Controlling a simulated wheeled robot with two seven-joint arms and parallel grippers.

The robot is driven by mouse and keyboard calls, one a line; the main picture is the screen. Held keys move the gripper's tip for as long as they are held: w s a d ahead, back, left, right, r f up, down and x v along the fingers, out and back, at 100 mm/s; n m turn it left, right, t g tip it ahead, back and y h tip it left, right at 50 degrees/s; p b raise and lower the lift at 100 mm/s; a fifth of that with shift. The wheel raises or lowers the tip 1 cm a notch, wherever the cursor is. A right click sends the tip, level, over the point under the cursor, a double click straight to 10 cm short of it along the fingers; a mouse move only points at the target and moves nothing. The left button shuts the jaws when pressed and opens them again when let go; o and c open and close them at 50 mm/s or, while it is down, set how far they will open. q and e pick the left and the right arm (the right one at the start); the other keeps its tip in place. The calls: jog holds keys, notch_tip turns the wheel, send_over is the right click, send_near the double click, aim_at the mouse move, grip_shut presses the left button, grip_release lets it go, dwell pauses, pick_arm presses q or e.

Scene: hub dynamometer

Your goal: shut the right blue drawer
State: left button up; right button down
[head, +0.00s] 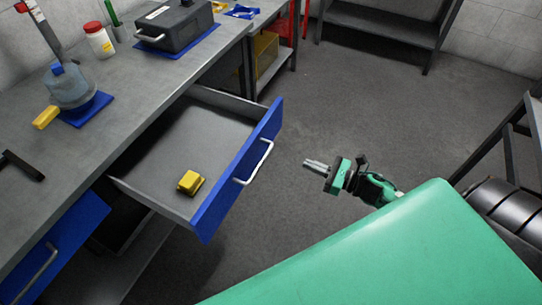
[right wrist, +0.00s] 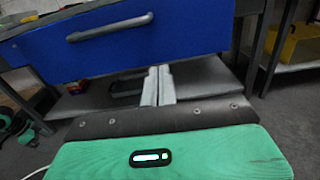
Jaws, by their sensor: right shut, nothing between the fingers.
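The right blue drawer (head: 238,172) stands pulled out from under the grey workbench in the head view, with a silver bar handle on its front. A yellow block (head: 191,182) lies inside it. The drawer's blue front (right wrist: 130,45) also fills the upper part of the right wrist view. My right gripper (head: 308,164) is shut and empty, to the right of the drawer front and apart from it in the head view. Its fingertips (right wrist: 158,72) show below the drawer handle in the right wrist view. My left gripper is not in view.
Another blue drawer (head: 55,250) is at the lower left. The bench top (head: 135,75) bears a black case (head: 175,25), a white jar (head: 99,40) and a device on a blue mat. Open floor (head: 350,110) lies right of the drawer.

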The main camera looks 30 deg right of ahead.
jog(key=p, duration=0.2)
send_near(262, 146)
jog(key=x, duration=0.6)
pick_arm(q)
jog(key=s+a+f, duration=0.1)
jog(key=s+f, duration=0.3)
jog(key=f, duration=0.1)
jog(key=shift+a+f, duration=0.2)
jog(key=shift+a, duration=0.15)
pick_arm(e)
jog(key=shift+w+a+f, duration=0.1)
jog(key=shift+w+a, duration=0.15)
jog(key=shift+w, duration=0.1)
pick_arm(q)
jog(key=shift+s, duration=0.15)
pick_arm(e)
jog(key=shift+w+a, duration=0.1)
